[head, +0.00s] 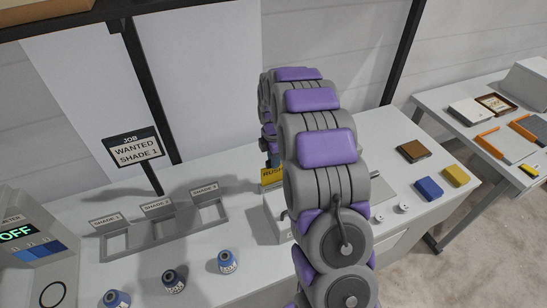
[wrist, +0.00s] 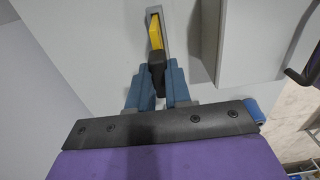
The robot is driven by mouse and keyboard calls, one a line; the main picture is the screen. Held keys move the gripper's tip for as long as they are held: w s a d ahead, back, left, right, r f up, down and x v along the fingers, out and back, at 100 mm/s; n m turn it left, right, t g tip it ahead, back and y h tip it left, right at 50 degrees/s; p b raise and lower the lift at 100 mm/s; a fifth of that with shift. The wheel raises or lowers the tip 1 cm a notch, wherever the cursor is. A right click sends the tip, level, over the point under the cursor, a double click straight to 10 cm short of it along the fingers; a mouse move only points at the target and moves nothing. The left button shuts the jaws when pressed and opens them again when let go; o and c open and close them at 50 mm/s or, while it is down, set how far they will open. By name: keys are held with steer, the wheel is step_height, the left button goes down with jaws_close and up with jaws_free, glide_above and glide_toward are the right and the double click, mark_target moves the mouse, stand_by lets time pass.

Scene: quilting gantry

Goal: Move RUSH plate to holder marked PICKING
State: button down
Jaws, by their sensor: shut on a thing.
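The yellow RUSH plate (head: 271,177) shows partly in the head view, to the left of my arm; the end of its lettering is hidden. In the wrist view the yellow plate (wrist: 156,33) is seen edge-on, with a dark grip at its near end. My gripper (wrist: 158,88) is shut on that dark grip. The plate lies over or in a narrow grey slot-like holder (wrist: 165,14); I cannot tell how deep it sits. In the head view my arm hides most of the gripper. No PICKING marking is readable in either view.
A pale box (head: 270,212) stands below the plate, partly behind my arm. A rack of shade holders (head: 160,232), a job sign (head: 135,148) and thread spools (head: 228,261) are at left. Brown, blue (head: 428,190) and yellow blocks lie at right. A black post (head: 404,55) rises behind.

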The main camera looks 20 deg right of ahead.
steer(key=shift+f, duration=1.35)
steer(key=c, duration=1)
jaws_free()
steer(key=shift+r+p, duration=0.7)
steer(key=shift+r, duration=7.9)
